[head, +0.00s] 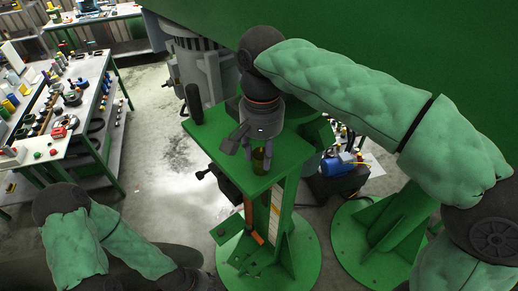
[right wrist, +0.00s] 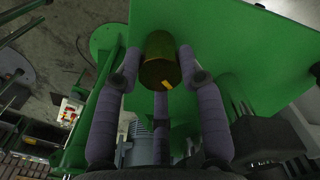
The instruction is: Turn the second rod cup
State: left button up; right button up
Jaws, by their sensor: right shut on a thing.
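The rod cup (head: 261,160) is a dark olive-yellow cylinder at the front edge of the green stand's top plate (head: 282,140). In the right wrist view the cup (right wrist: 158,62) shows its round end and a small yellow mark. My right gripper (head: 262,140) comes down over it from above, and its fingers are shut on the cup's sides. The right wrist view shows the grey fingers (right wrist: 158,60) on either side of the cup, with a third finger behind.
A black upright handle (head: 194,103) stands at the plate's left corner. An orange part (head: 252,222) is lower on the stand. A tool-laden workbench (head: 75,120) is at left. A blue machine (head: 340,164) is at right. Bare floor lies left of the stand.

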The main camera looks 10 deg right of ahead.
jog(key=m, duration=0.7)
jog(key=shift+d+r+p, duration=0.1)
jog(key=shift+d+p, duration=0.25)
jog(key=shift+p, duration=0.05)
jog(key=m, duration=0.4)
jog(key=shift+s, duration=0.1)
jog(key=shift+m, duration=1.6)
